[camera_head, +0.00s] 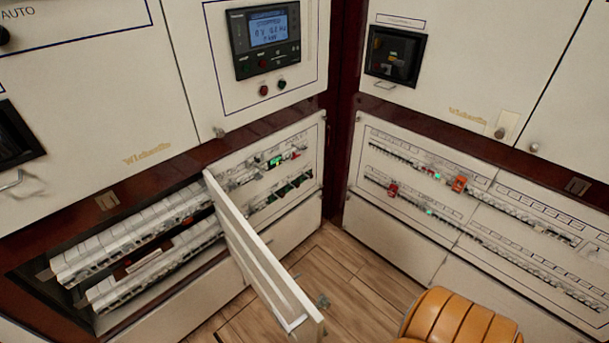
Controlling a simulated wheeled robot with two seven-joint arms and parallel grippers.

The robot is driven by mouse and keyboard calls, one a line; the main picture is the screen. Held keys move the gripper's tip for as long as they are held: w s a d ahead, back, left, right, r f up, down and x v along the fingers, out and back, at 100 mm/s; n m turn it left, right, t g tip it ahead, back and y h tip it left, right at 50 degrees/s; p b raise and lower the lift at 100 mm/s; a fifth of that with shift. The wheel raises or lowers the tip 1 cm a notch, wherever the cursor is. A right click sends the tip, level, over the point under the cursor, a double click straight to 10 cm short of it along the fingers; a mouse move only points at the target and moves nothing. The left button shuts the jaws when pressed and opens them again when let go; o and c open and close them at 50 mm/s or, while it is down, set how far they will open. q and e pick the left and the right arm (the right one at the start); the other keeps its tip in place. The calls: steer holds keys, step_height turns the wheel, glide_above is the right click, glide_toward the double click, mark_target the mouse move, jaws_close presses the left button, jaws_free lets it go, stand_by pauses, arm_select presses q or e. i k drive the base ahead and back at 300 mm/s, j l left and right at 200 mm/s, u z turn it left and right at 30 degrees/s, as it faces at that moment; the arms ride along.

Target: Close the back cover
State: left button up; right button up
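A white cover (262,268) stands swung open on the left cabinet and juts out over the floor toward the lower middle. Its hinged edge is near the middle of the cabinet's breaker section. A small knob or latch (322,300) sits near its free end. The opening to its left exposes two breaker rows, an upper row (130,235) and a lower row (160,270), inside a dark red frame. Neither of my grippers is in view, so nothing is seen touching the cover.
To the right of the hinge, a closed breaker panel (270,165) carries green-lit switches. More breaker panels (430,185) line the right wall. A display unit (265,40) is above. An orange padded seat (460,318) stands at the bottom right. The wooden floor (340,275) between is clear.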

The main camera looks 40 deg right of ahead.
mark_target(276, 288)
steer(key=l+u, duration=0.15)
steer(key=l, duration=0.35)
steer(key=l+u, duration=0.1)
steer(key=l, duration=0.35)
steer(key=k+l+u, duration=0.15)
steer(key=l, duration=0.3)
steer(key=l+u, duration=0.15)
steer(key=l, duration=0.35)
steer(key=k, duration=0.05)
